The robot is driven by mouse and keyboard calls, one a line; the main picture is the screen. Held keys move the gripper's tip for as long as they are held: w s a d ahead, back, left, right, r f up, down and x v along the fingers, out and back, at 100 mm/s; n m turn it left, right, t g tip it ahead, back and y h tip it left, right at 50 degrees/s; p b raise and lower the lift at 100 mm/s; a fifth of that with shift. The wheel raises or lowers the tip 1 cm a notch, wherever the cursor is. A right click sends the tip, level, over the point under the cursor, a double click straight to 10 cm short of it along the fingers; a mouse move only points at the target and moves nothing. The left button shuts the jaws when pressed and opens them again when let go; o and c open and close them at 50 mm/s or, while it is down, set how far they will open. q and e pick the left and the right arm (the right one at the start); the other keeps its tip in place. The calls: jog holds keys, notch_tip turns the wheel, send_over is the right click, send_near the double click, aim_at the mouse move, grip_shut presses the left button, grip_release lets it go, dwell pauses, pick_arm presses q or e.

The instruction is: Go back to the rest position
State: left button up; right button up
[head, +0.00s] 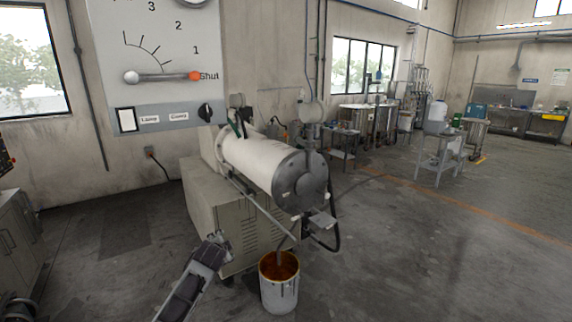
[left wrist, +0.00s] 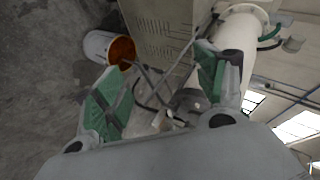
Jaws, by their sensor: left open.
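My left gripper (head: 218,240) is in front of the mill's cabinet in the head view, left of and above the bucket. In the left wrist view its two green-padded fingers (left wrist: 160,63) are spread apart, with nothing held between them. The horizontal mill (head: 262,165) has a white cylinder and a dark round end plate. A white bucket (head: 279,292) with orange-brown contents stands on the floor below the mill's end. It also shows in the left wrist view (left wrist: 98,45), apart from the fingers. My right gripper is not in view.
A grey panel (head: 160,60) has a lever with a red knob pointing at "Shut". The mill's beige cabinet (head: 215,205) stands beside my left arm. A metal stand (head: 440,150) holds a pale container. Grey cabinets (head: 20,235) are at far left. The floor at right is open.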

pick_arm(q)
jog(key=s+a+f+n+g, duration=0.1)
jog(key=s+f, duration=0.2)
jog(key=f, duration=0.9)
jog(key=s+a+f+n+g, duration=0.15)
jog(key=s+f, duration=0.25)
jog(key=f, duration=0.7)
jog(key=s+f+n+g+h+b, duration=0.1)
jog(key=s+f, duration=0.7)
jog(key=f, duration=0.3)
jog(key=s+f+n+g, duration=0.1)
jog(key=s+f+g, duration=0.1)
jog(key=s+f, duration=0.75)
jog(key=s+f+n+g, duration=0.2)
jog(key=s+f+n, duration=0.1)
jog(key=s+f, duration=1.55)
jog(key=s+f+n+g, duration=0.1)
jog(key=s+f, duration=0.1)
jog(key=s, duration=1)
jog(key=s+f+n+g+b, duration=0.1)
jog(key=s+f, duration=0.2)
jog(key=s, duration=1)
jog(key=shift+s+a+g+h, duration=0.25)
jog(key=shift+a+g+h, duration=0.1)
jog(key=shift+a+h, duration=0.05)
jog(key=shift+s, duration=0.15)
